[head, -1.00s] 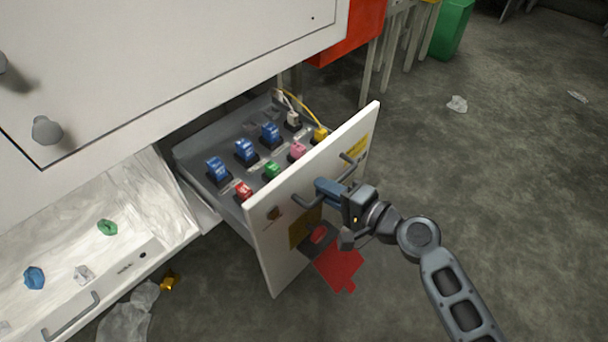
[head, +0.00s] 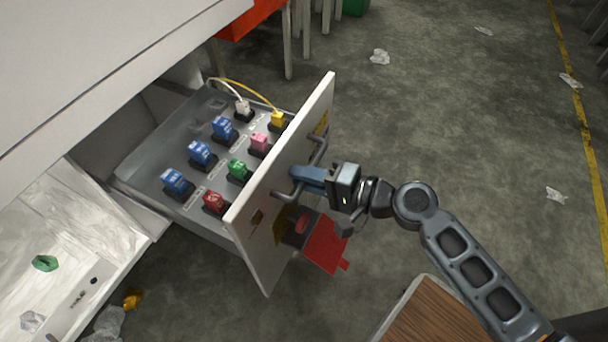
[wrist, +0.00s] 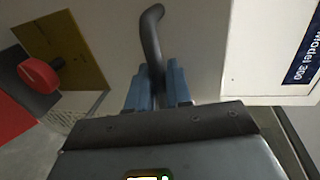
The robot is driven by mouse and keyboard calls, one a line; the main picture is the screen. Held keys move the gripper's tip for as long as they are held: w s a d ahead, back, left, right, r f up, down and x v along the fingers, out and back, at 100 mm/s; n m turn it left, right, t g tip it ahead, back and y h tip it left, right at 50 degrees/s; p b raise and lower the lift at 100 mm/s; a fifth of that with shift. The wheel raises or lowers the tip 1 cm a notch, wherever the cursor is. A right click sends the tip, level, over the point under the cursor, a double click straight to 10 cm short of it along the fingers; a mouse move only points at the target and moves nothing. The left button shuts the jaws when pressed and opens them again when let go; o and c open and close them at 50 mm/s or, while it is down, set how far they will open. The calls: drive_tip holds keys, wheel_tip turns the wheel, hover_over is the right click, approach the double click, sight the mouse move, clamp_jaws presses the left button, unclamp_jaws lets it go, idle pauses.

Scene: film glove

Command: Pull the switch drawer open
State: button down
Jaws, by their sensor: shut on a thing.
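The switch drawer (head: 262,240) stands out from the white cabinet, with its grey inside in view. Several coloured switches sit in it, among them a red one (head: 215,201), a green one (head: 238,170) and blue ones (head: 200,153). My gripper (head: 297,178) is at the outer face of the drawer front, shut on the dark bar handle (head: 318,150). In the wrist view the blue fingers lie on both sides of the handle (wrist: 152,35).
A red knob on a dark base (head: 301,226) and a red panel (head: 327,245) are beside the drawer front. A lower open tray (head: 60,225) is at left. A wood-topped piece (head: 432,315) is at the bottom. The floor at right is mostly clear.

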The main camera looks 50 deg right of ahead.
drive_tip(key=c, duration=1.2)
unclamp_jaws()
drive_tip(key=v, duration=0.7)
drive_tip(key=shift+s, duration=0.4)
drive_tip(key=shift+d, duration=0.15)
